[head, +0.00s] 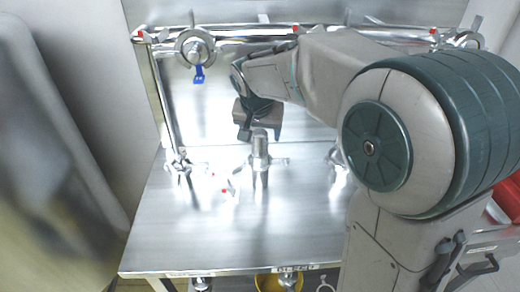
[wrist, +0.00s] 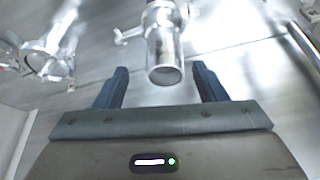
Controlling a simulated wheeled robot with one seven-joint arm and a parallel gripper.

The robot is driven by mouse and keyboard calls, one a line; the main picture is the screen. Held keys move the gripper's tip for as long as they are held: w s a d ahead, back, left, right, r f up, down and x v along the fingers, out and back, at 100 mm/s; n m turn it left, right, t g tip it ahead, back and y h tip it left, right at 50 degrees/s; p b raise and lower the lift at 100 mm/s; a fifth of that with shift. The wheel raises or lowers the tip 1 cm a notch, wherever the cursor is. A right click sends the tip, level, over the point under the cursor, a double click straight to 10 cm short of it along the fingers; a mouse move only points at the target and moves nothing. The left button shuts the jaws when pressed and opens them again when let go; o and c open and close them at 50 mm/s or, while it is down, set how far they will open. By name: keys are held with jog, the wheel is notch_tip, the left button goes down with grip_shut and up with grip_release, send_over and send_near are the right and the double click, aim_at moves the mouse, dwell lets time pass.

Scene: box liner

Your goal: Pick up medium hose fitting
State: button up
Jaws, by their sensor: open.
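A metal hose fitting (head: 260,150) stands upright in the middle of the steel table, a smooth cylinder with side arms. I take it for the medium one. In the wrist view the same fitting (wrist: 163,58) shows its round open end toward me. My gripper (head: 258,118) is just above and behind its top in the head view. In the wrist view my gripper (wrist: 161,70) is open, with one dark blue finger on each side of the cylinder's line and clear gaps beside it. The fingers hold nothing. Whether the fitting's end is between the fingertips in depth, I cannot tell.
Another metal fitting (head: 180,163) stands left on the steel table (head: 200,235), and one (head: 338,160) stands right, partly behind my arm. A small red-tipped part (head: 223,190) lies between. A blue-handled valve (head: 198,72) hangs at the back panel. The table's front is clear.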

aim_at(260, 134)
jog(key=x, duration=0.2)
jog(key=p+x, duration=0.1)
jog(key=x, duration=0.1)
jog(key=shift+w+a, duration=0.2)
jog(key=shift+w, duration=0.15)
jog(key=shift+w+d+f, duration=0.1)
jog(key=shift+w+f, duration=0.1)
jog(key=shift+f, duration=0.3)
jog(key=shift+r, duration=0.1)
jog(key=c, duration=1.4)
